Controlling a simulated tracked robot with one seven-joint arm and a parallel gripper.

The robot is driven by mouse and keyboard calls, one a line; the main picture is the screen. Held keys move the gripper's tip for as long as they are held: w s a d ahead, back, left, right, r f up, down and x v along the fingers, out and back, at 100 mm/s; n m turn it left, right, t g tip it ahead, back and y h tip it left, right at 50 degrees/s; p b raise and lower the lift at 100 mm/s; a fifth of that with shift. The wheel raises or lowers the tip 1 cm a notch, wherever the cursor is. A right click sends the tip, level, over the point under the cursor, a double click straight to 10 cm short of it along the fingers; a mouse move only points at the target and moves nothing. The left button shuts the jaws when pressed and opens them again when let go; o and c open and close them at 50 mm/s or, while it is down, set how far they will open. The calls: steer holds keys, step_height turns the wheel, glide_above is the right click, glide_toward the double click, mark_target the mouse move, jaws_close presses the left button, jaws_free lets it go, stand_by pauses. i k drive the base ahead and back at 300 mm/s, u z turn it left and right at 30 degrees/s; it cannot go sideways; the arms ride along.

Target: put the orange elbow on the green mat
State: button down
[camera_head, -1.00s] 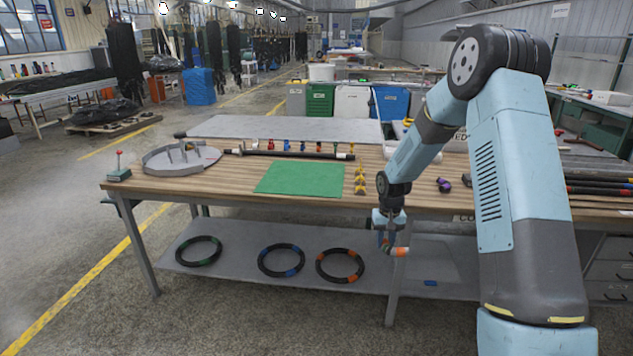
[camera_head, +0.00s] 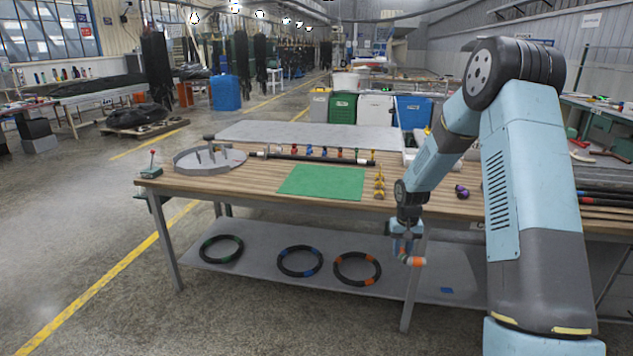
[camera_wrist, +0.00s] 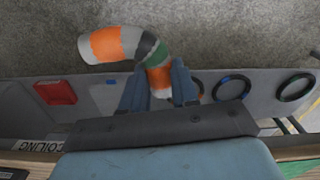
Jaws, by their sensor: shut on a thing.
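The orange elbow (camera_head: 413,261) is a bent grey pipe piece with orange bands and a dark and green band, as the wrist view (camera_wrist: 127,48) shows. My gripper (camera_head: 403,250) is shut on one end of it; the fingers (camera_wrist: 160,92) sit on both sides in the wrist view. The elbow hangs in front of the workbench, below the tabletop's front edge. The green mat (camera_head: 322,183) lies flat and bare on the wooden tabletop, up and to the left of my gripper in the head view.
The workbench (camera_head: 235,187) has a lower shelf with several hose rings (camera_head: 357,268). Yellow fittings (camera_head: 379,186) stand just right of the mat. A round grey tray (camera_head: 209,160) and a black bar (camera_head: 320,159) are on the tabletop.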

mark_target(324, 183)
steer(key=i, duration=0.85)
steer(key=z, duration=0.05)
